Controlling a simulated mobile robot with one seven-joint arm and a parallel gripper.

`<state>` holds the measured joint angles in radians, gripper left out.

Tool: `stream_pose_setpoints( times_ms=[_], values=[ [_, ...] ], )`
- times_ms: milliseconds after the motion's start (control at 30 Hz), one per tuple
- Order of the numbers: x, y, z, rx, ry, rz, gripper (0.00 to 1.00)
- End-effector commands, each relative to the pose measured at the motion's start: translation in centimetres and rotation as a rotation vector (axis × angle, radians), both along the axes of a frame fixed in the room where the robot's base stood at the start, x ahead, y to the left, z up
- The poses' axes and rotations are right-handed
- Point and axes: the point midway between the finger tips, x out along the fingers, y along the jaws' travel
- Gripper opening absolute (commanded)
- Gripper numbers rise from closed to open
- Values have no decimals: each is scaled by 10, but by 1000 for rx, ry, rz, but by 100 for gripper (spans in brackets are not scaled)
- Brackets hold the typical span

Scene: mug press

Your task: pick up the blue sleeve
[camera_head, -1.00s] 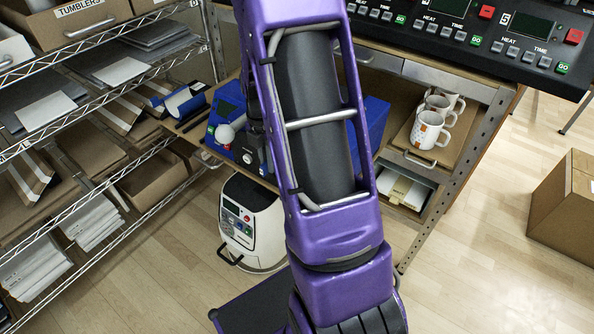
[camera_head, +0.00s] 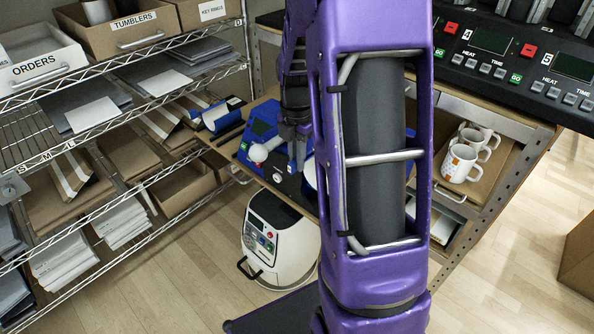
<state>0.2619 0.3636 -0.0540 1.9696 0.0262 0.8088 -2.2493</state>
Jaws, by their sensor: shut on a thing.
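My gripper (camera_head: 298,158) is in the middle of the head view, pointing down over the bench and partly hidden by my purple arm. A similar blue and white roll (camera_head: 219,116) lies apart from my gripper, on the left of the bench.
A blue press (camera_head: 262,122) with a white-knobbed lever is just left of my gripper. White mugs (camera_head: 461,163) stand on the right. A wire shelf (camera_head: 118,153) fills the left, a white machine (camera_head: 268,246) stands on the floor, and a control panel (camera_head: 500,62) is at upper right.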

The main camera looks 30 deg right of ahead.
Motion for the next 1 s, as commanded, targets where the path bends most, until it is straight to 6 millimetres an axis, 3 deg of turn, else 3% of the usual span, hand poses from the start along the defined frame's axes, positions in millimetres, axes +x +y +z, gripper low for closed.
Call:
stream_pose_setpoints(
  times_ms=[33,200,500,967,1000],
  values=[
    [1,0,14,-1,-5,0,0],
    [1,0,46,-1,-4,1,0],
    [1,0,87,-1,-3,0,0],
    [0,0,99,-1,-1,0,0],
    [0,0,99,-1,-1,0,13]
  ],
)
